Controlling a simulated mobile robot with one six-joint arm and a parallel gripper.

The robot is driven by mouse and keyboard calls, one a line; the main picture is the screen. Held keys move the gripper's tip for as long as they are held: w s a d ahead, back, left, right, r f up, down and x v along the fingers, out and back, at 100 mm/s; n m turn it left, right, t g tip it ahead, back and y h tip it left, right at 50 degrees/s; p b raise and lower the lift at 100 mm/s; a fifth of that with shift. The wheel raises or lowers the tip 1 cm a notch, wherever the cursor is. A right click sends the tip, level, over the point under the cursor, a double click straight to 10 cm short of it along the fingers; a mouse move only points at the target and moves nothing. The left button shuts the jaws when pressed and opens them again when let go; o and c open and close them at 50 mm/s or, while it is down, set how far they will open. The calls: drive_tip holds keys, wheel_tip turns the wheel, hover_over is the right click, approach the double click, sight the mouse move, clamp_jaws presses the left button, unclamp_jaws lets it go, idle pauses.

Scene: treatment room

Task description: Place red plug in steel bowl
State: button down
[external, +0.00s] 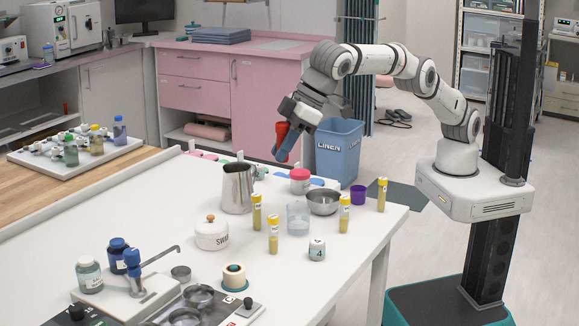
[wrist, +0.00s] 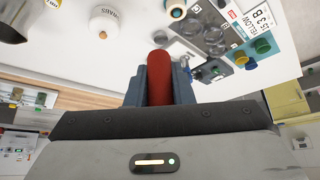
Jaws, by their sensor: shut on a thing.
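My gripper (external: 284,150) is shut on the red plug (external: 287,142) and holds it in the air above the back part of the white table. In the wrist view the red plug (wrist: 160,82) shows between the two dark fingers (wrist: 160,88); its lower part is hidden by the gripper. The steel bowl (external: 323,208) stands on the table near its right end, below and right of the plug and apart from it. I cannot make out this bowl in the wrist view.
Around the bowl stand a pink-lidded jar (external: 300,187), a glass beaker (external: 298,219), a purple cup (external: 358,194) and several yellow-capped tubes (external: 344,214). A steel pitcher (external: 237,189) and a white swab jar (external: 212,235) stand to the left. Smaller metal cups (external: 199,296) sit at the front.

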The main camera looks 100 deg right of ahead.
drive_tip(key=shift+r, duration=0.8)
drive_tip(key=s+d+f+m+g+h, duration=0.1)
drive_tip(key=s+d+f+m+h, duration=0.15)
drive_tip(key=d+f+m, duration=0.35)
drive_tip(key=s+d+f+m+g+h, duration=0.1)
drive_tip(key=s+d+f+m+h, duration=0.2)
drive_tip(key=d, duration=0.4)
drive_tip(key=m+g, duration=0.4)
drive_tip(key=m, duration=0.5)
approach(324, 191)
wheel_tip(324, 191, up, 4)
drive_tip(key=w, duration=0.1)
drive_tip(key=shift+h, duration=0.25)
drive_tip(key=shift+w+d+f+b, duration=0.1)
drive_tip(key=shift+f+b, duration=1.1)
drive_tip(key=shift+f, duration=1.5)
drive_tip(key=shift+w+d+f+b, duration=0.1)
drive_tip(key=shift+f+b, duration=1.05)
drive_tip(key=shift+f, duration=1.6)
drive_tip(key=c, duration=1.2)
unclamp_jaws()
